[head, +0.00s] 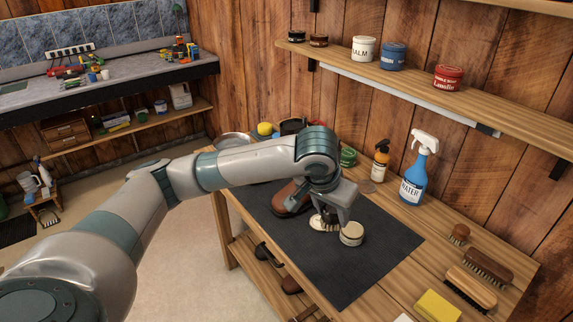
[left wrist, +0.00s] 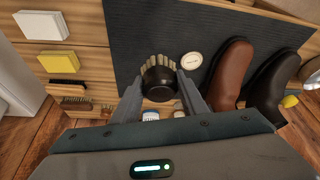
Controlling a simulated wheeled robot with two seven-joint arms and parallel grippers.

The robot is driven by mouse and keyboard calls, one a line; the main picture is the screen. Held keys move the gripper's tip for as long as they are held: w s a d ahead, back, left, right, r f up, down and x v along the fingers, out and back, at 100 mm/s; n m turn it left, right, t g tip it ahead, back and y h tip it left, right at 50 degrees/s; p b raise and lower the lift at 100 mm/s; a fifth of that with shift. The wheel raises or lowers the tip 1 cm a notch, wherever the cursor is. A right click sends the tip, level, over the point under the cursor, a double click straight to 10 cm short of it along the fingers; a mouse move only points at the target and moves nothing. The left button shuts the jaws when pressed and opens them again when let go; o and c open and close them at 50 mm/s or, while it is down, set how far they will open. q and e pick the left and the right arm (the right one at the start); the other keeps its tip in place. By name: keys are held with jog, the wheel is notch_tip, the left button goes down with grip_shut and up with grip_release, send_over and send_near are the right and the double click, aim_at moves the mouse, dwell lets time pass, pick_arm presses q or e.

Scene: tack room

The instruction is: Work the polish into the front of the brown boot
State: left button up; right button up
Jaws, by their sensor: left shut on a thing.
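My left gripper (head: 328,212) is shut on a round dark-handled brush with pale bristles (head: 322,224). In the left wrist view the dark handle of the brush (left wrist: 160,84) sits between the two fingers. A round tin with a cream top (head: 351,233) is close beside the brush; it also shows in the left wrist view (left wrist: 192,60). The brown boot (head: 290,199) is on the dark mat (head: 375,255), partly hidden by my arm. In the left wrist view the brown boot (left wrist: 231,72) is apart from the brush, beyond the tin. My right gripper is out of view.
A black boot (left wrist: 270,82) stands beside the brown one. A blue spray bottle (head: 413,180) and an amber pump bottle (head: 381,160) stand at the bench's back. The mat's right part is clear.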

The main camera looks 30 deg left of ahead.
pick_arm(q)
jog(key=w+a+f+m+p, duration=0.1)
jog(key=w+a+p, duration=0.4)
jog(key=a, duration=0.5)
jog(key=w+a+f+m+h+p, duration=0.1)
jog(key=w+a+m+p, duration=0.1)
jog(key=w+a+p, duration=0.3)
jog(key=a+p, duration=0.1)
jog(key=a, duration=0.3)
jog(key=shift+w+a+f+m+h, duration=0.3)
jog(key=shift+w+a+m, duration=0.05)
jog(key=shift+w+m, duration=0.05)
jog(key=shift+f, duration=0.15)
